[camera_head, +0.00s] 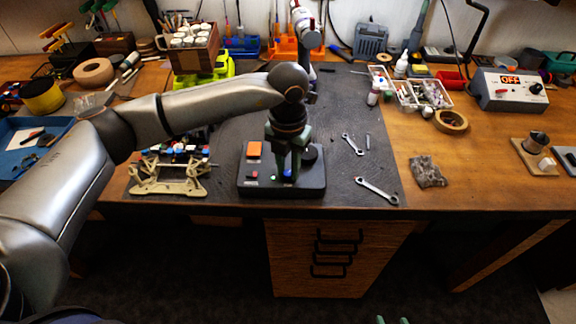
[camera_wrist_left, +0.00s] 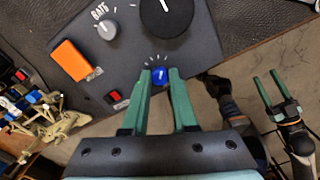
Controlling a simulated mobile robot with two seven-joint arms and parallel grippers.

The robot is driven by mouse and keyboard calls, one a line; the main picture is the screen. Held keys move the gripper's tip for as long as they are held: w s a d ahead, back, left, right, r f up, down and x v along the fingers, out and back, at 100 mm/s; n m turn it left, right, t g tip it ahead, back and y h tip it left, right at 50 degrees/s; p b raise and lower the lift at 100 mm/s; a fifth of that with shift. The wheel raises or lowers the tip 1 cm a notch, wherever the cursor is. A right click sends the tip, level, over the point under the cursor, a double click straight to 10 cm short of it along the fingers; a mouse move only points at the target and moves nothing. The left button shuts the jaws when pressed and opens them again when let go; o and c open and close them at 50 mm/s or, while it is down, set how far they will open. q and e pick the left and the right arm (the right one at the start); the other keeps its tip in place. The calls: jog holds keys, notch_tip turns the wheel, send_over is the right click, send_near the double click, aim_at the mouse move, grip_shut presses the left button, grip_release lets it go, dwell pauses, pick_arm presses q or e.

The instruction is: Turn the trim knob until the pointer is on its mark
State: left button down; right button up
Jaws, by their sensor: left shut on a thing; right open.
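The blue trim knob (camera_wrist_left: 159,76) sits on the dark control box (camera_wrist_left: 205,50), near its edge. A white pointer line shows on the knob, and pale tick marks fan around its far side; which mark the pointer meets is too small to tell. My left gripper (camera_head: 291,174) points down over the box. In the left wrist view its green fingers (camera_wrist_left: 160,80) are shut on the blue knob, one on each side. My right gripper (camera_wrist_left: 273,88) is open and empty, off the bench; only its green fingertips show at the bottom of the head view (camera_head: 392,320).
The box also bears a large black knob (camera_wrist_left: 167,14), a grey knob (camera_wrist_left: 107,29), an orange block (camera_wrist_left: 71,60) and a red button (camera_wrist_left: 115,96). A beige car chassis (camera_head: 168,180) stands left of it. Wrenches (camera_head: 377,190) lie on the mat to the right.

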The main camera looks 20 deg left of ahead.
aim_at(288, 173)
pick_arm(q)
jog(key=shift+f+m+b, duration=0.1)
jog(key=shift+m+b, duration=0.3)
jog(key=shift+b, duration=0.15)
jog(key=shift+m, duration=0.4)
jog(key=c, duration=0.7)
grip_release()
notch_tip(288, 173, up, 13)
jog(key=b, duration=0.1)
jog(key=shift+b, duration=0.4)
jog(key=shift+f, duration=0.2)
